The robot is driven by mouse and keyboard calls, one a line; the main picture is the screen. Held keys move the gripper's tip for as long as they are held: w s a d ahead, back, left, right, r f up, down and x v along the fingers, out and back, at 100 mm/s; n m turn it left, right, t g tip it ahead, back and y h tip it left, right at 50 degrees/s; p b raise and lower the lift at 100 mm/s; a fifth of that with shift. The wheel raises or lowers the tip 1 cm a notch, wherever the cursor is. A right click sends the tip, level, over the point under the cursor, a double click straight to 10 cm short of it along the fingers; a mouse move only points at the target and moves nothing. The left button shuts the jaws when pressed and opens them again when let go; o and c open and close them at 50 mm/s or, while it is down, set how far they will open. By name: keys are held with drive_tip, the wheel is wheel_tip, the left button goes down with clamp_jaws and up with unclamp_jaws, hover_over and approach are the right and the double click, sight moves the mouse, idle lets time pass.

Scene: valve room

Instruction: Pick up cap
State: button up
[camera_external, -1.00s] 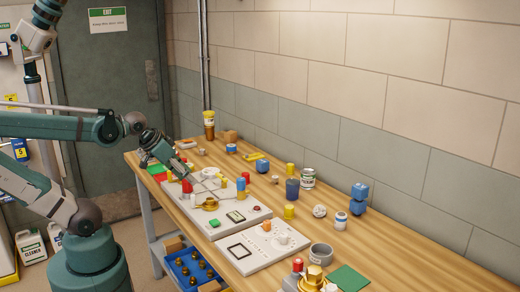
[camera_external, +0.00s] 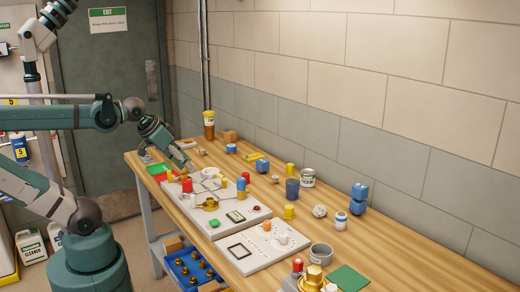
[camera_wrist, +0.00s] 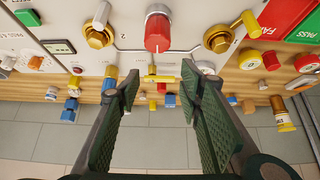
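The task's cap cannot be singled out for certain; a red cylindrical cap-like piece (camera_wrist: 158,30) stands on the white panel at the top middle of the wrist view. In the external view this red piece (camera_external: 187,185) is near the panel's far left end. My gripper (camera_wrist: 160,80) is open, its two dark green fingers spread with nothing held between them. In the external view my gripper (camera_external: 188,164) hangs above the panel, apart from the red piece. A yellow handle (camera_wrist: 158,78) shows beyond the gap between the fingers.
The white panel (camera_external: 250,222) carries brass fittings (camera_wrist: 98,32) and a green button (camera_external: 215,223). Jars, blue parts and yellow parts are scattered along the wooden bench (camera_external: 335,225). A blue bin (camera_external: 180,272) sits below the front edge. The block wall (camera_external: 400,150) stands behind.

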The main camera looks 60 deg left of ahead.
drive_tip(key=w+a+r+n+g+p, duration=0.2)
drive_tip(key=w+a+n+p, duration=0.4)
drive_tip(key=a+p, duration=0.25)
drive_tip(key=w+a+r+n+g+p, duration=0.25)
drive_tip(key=w+a+n+p, duration=0.35)
drive_tip(key=a, duration=0.4)
drive_tip(key=a+f+n+g+p, duration=0.4)
drive_tip(key=a+p, duration=0.4)
drive_tip(key=a, duration=0.4)
drive_tip(key=shift+n+t, duration=0.65)
drive_tip(key=shift+n, duration=0.15)
drive_tip(key=f, duration=0.5)
drive_tip(key=shift+s+a+f, duration=0.1)
drive_tip(key=shift+a+f, duration=0.05)
drive_tip(key=shift+a, duration=0.15)
drive_tip(key=shift+f, duration=0.25)
drive_tip(key=shift+f, duration=1.3)
